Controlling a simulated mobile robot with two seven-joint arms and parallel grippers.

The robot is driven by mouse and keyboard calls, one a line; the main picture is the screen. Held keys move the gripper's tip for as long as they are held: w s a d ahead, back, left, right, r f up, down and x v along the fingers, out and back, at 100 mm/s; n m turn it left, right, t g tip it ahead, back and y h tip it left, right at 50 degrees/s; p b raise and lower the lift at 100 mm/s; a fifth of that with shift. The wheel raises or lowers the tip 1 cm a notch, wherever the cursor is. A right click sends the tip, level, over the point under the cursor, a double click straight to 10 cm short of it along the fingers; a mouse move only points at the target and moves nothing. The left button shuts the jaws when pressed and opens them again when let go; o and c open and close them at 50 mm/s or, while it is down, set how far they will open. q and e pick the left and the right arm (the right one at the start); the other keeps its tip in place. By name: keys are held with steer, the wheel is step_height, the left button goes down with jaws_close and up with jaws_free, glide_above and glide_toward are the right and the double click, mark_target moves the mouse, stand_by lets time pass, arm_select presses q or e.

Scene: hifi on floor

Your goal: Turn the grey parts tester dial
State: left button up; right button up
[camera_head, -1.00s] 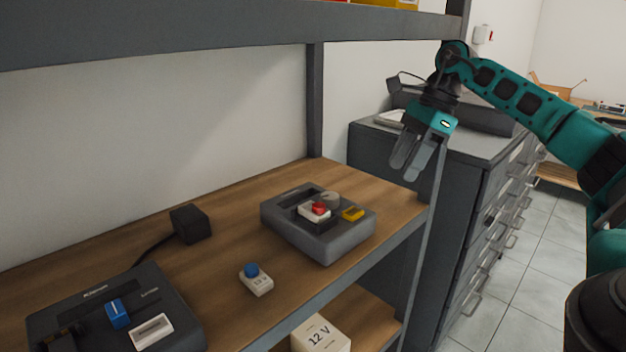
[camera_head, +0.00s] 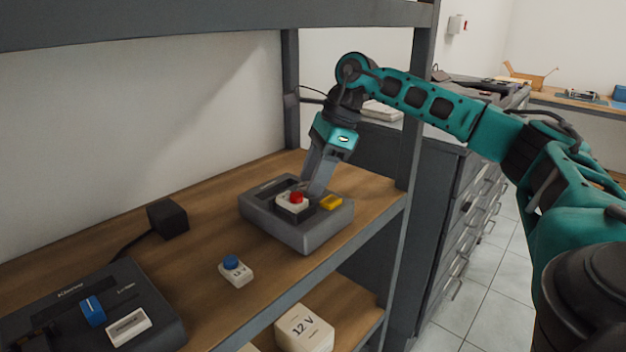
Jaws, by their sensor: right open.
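The grey parts tester (camera_head: 297,231) stands on the wooden shelf. On its top are a red button on a white block (camera_head: 293,201) and a yellow piece (camera_head: 331,202). My right gripper (camera_head: 314,186) points down over the back of the tester, with its fingertips behind the white block and close to the tester's top. The dial is hidden behind the fingers and the block, so I cannot tell whether the fingers touch it or are around it. My right gripper is open. My left gripper is not in view.
A small white block with a blue button (camera_head: 234,271), a black box with a cable (camera_head: 167,218) and a dark device (camera_head: 90,310) share the wooden shelf (camera_head: 200,262). A shelf post (camera_head: 409,150) stands close to my right arm. A 12 V box (camera_head: 304,328) sits below.

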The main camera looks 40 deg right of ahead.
steer(key=shift+w+a+f, duration=0.1)
steer(key=shift+f, duration=0.25)
steer(key=shift+c, duration=0.3)
steer(key=c, duration=0.7)
